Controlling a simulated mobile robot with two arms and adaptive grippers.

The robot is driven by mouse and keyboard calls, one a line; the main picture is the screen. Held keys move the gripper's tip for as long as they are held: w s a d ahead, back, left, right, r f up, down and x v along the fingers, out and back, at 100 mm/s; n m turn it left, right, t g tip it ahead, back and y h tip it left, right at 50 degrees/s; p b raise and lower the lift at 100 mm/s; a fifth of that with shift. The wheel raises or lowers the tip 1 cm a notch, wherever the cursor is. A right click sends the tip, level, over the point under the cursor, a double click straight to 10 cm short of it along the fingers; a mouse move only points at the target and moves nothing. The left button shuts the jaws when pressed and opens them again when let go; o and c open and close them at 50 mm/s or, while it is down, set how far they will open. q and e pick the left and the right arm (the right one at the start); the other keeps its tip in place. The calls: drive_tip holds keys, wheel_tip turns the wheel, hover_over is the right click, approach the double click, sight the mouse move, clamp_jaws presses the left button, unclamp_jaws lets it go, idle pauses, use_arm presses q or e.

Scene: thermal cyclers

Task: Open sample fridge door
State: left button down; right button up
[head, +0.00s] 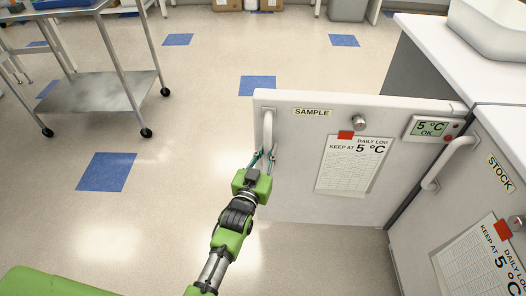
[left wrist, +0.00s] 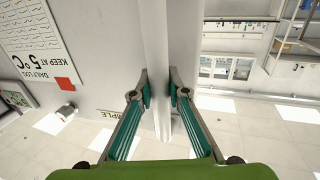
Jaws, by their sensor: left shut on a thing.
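The sample fridge door (head: 292,190) is a pale panel labelled SAMPLE, with a log sheet and a 5 °C display. In the head view it stands swung out from the cabinet front, well open, its free edge at the left. Its white vertical handle (head: 267,130) is near that free edge. My left gripper (head: 262,158) is shut on the lower part of this handle. In the left wrist view the green-padded fingers (left wrist: 160,94) are on both sides of the white handle bar (left wrist: 156,60). The fridge's inside is hidden behind the door. My right gripper is not in view.
The stock fridge (head: 465,195) with its own handle is at the right. A white counter (head: 455,62) with a white tub (head: 490,28) is above. A metal cart (head: 105,90) stands at the upper left. The floor left of the door is clear.

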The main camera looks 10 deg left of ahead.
use_arm(q)
drive_tip(key=shift+s+a, duration=0.1)
drive_tip(key=shift+a, duration=0.05)
drive_tip(key=c, duration=2)
unclamp_jaws()
drive_tip(key=shift+a, duration=0.1)
drive_tip(key=shift+o, duration=0.2)
drive_tip(key=shift+s, duration=0.15)
drive_tip(key=shift+s+f, duration=0.1)
drive_tip(key=shift+s, duration=0.25)
drive_tip(key=s+a, duration=0.1)
drive_tip(key=s, duration=1)
drive_tip(key=shift+a, duration=0.25)
